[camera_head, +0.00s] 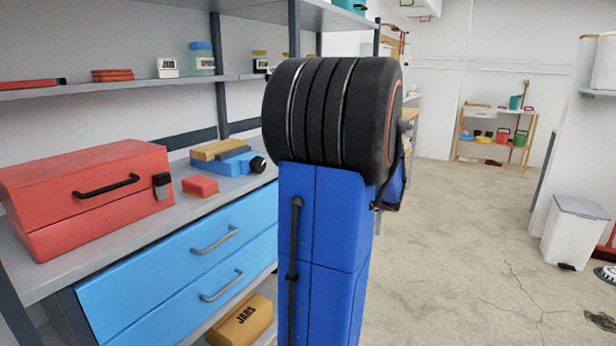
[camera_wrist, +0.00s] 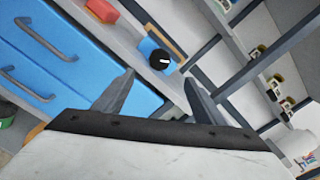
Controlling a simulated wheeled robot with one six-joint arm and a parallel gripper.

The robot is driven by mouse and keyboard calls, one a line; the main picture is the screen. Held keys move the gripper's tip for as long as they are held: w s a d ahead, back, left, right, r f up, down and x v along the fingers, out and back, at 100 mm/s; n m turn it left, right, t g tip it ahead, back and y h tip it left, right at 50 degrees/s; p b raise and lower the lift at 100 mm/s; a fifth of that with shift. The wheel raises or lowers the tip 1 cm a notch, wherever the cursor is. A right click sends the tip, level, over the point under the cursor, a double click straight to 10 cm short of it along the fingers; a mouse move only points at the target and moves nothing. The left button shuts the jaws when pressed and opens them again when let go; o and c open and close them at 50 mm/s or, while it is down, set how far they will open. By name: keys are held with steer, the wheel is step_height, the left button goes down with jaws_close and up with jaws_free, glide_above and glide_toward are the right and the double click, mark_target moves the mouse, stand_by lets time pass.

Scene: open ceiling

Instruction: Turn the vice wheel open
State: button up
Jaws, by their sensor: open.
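The blue vice (camera_head: 232,164) with a wooden top piece (camera_head: 216,150) stands on the bench in the head view. Its round black wheel (camera_head: 258,165) is on its right end, close to a large black ribbed cylinder. In the wrist view the blue vice body (camera_wrist: 147,47) lies beyond my gripper. The dark wheel (camera_wrist: 159,61) with a pale mark faces the camera. My gripper (camera_wrist: 158,77) is open and empty, its two grey fingers spread. The wheel appears between and beyond the fingertips, apparently not gripped; the exact gap is unclear. My gripper does not show in the head view.
A red toolbox (camera_head: 85,192) and red block (camera_head: 200,186) sit on the grey bench left of the vice. Blue drawers (camera_head: 190,265) are below, shelves (camera_head: 120,85) above. A tall blue column topped by the black cylinder blocks the middle.

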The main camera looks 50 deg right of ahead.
steer(key=shift+s, duration=0.55)
steer(key=m, duration=0.7)
glide_toward(261, 164)
steer(key=w, duration=0.9)
steer(key=shift+a, duration=0.25)
steer(key=c, duration=1)
